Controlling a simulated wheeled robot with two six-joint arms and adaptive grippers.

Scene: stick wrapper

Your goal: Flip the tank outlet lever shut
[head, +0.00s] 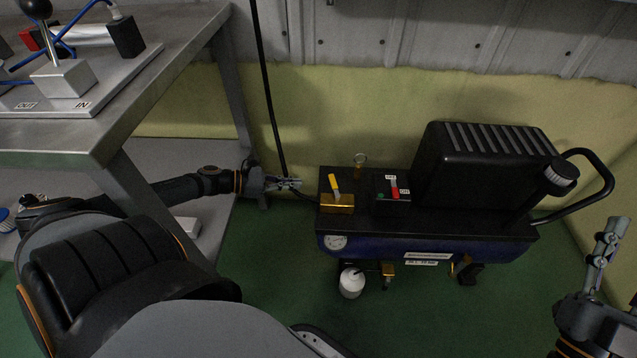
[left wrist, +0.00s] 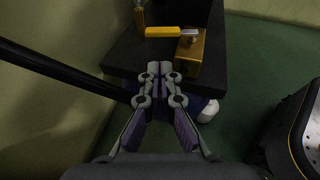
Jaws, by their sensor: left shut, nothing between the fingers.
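The yellow outlet lever (head: 334,184) is mounted on a brass valve block (head: 337,203) at the left end of the black-topped compressor. In the head view it points up and slightly left. In the left wrist view the lever (left wrist: 163,32) reaches left from the brass block (left wrist: 191,53), toward the wall side. My left gripper (head: 298,183) is shut and empty, just left of the lever and apart from it. In its wrist view the closed fingertips (left wrist: 160,68) sit just below the lever. My right gripper (head: 616,224) is at the far right, away from the compressor; its jaw gap is unclear.
A red switch (head: 395,188) with labels is right of the valve block, beside the large black ribbed housing (head: 480,165). A black hose (head: 268,100) hangs near my left gripper. A metal workbench (head: 110,130) stands above my left arm. Green floor is open in front.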

